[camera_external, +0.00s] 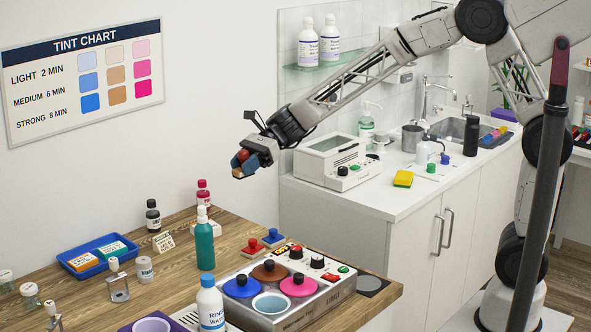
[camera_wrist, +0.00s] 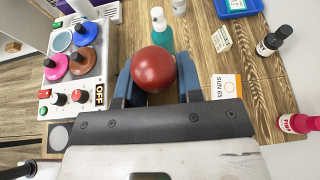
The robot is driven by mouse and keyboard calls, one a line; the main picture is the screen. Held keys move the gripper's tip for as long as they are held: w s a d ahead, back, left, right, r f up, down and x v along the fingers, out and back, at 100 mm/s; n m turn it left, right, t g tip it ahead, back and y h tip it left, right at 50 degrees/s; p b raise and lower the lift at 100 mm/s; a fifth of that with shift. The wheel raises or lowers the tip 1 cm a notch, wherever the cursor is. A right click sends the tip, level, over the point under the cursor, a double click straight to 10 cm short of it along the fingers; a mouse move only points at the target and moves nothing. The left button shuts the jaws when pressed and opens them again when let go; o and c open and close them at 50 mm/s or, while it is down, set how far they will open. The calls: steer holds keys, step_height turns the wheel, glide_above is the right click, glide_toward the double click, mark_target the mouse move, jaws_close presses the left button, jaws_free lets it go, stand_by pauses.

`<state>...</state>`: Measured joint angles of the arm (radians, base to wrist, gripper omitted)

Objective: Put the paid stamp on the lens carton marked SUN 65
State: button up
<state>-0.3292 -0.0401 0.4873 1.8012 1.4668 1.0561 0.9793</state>
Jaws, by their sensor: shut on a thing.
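My gripper (camera_external: 245,163) is shut on the stamp by its round red knob (camera_wrist: 152,69), between the two blue fingers. The knob also shows in the external view (camera_external: 243,156), with a tan part below it, held high above the table. No PAID lettering is readable on it. The lens carton marked SUN 65 (camera_wrist: 225,87) lies on the wooden table in the wrist view, white with an orange end, just right of the right finger and apart from the stamp.
A blue tray (camera_external: 65,267) holds two cartons. A warmer with coloured lids (camera_external: 328,296) and red and blue knobbed blocks (camera_external: 273,238) sit right.

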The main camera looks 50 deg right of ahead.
steer(key=d+f, duration=0.4)
steer(key=f, duration=0.9)
steer(key=shift+s, duration=0.25)
steer(key=shift+w, duration=0.1)
steer(key=w+a, duration=0.2)
steer(key=w, duration=0.2)
steer(key=w+a+f, duration=0.1)
steer(key=w+a, duration=0.1)
steer(key=w, duration=0.3)
steer(key=w+a, duration=0.3)
steer(key=w, duration=0.2)
steer(key=shift+f, duration=0.2)
steer(key=shift+f, duration=1.75)
steer(key=shift+f, duration=0.15)
steer(key=o, duration=0.9)
steer(key=shift+r, duration=0.2)
